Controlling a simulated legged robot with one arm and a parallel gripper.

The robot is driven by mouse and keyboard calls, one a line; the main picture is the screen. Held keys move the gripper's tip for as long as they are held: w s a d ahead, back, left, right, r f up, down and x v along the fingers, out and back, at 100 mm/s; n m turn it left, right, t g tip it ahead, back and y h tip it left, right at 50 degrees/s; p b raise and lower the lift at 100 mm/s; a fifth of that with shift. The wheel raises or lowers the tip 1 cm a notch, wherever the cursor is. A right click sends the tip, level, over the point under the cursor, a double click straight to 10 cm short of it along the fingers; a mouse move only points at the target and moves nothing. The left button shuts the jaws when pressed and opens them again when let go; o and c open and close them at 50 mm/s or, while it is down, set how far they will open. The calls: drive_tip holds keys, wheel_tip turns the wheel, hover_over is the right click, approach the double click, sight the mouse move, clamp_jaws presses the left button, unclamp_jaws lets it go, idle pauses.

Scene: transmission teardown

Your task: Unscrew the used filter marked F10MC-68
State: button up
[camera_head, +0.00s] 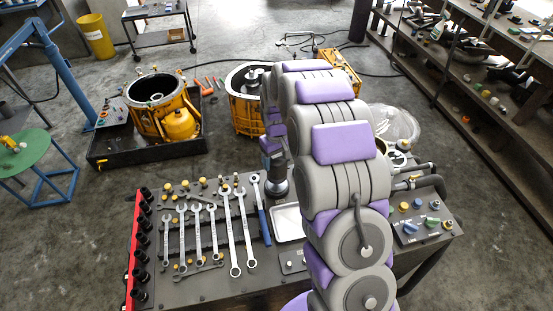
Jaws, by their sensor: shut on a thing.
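My gripper (272,165) points down at the end of my grey and purple arm, above the workbench. Its fingers are small and partly hidden by my arm. It is shut on the top of a dark cylindrical part (277,188), which is upright at the bench's back edge, just right of the blue-handled wrench. I cannot read any marking on this part, so I cannot tell whether it is the filter F10MC-68. Whether it is still seated in something below is also unclear.
The workbench (205,287) holds several wrenches (232,232), a white tray (288,222) and a control panel (425,222) with knobs. Yellow housings (160,105) (243,110) stand on the floor behind. Shelves (485,100) line the right.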

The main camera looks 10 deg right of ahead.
drive_tip(key=shift+r, duration=0.1)
drive_tip(key=shift+r+p, duration=1)
drive_tip(key=shift+r, duration=2)
drive_tip(key=shift+f, duration=0.15)
